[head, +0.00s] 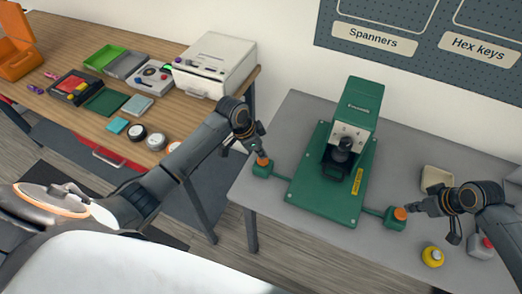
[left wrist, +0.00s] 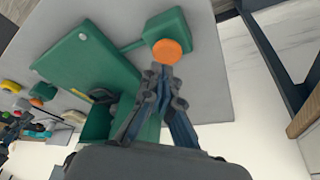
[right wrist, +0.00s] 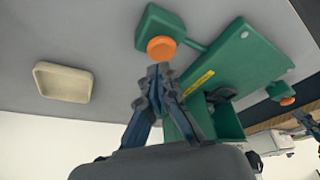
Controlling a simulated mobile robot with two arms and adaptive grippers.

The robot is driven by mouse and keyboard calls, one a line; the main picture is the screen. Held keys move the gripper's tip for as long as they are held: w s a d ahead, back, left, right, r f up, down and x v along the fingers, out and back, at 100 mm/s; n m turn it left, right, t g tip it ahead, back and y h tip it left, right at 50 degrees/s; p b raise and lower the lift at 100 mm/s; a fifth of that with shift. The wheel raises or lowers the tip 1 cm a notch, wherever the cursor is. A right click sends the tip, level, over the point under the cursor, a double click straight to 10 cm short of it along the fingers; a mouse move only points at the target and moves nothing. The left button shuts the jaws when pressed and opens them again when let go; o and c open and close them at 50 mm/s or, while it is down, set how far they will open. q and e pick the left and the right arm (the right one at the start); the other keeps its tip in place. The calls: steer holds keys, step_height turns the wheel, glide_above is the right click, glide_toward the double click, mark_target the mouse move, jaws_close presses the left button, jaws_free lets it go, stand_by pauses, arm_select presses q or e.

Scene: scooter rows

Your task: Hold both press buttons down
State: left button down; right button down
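A green press (head: 352,125) stands on a green base plate (head: 310,197) on the grey table. A green box with an orange left button (head: 263,161) sits on the plate's left side, and one with an orange right button (head: 400,213) on its right. My left gripper (head: 259,153) is shut and empty, its tips at the left button (left wrist: 166,49). My right gripper (head: 411,207) is shut and empty, its tips at the right button (right wrist: 161,49). I cannot tell whether either fingertip touches its button or whether the buttons are pushed in.
A cream tray (head: 436,179), a yellow round item (head: 432,257) and a grey-and-red item (head: 481,246) lie near my right arm. A wooden table (head: 70,118) at left holds trays and a white machine (head: 215,63). A pegboard (head: 420,50) hangs behind.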

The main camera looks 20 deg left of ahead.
mark_target(404, 213)
arm_select(q)
steer(key=shift+f, duration=0.15)
steer(key=shift+f, duration=1.55)
arm_select(e)
steer(key=shift+f, duration=1.65)
stand_by(1.1)
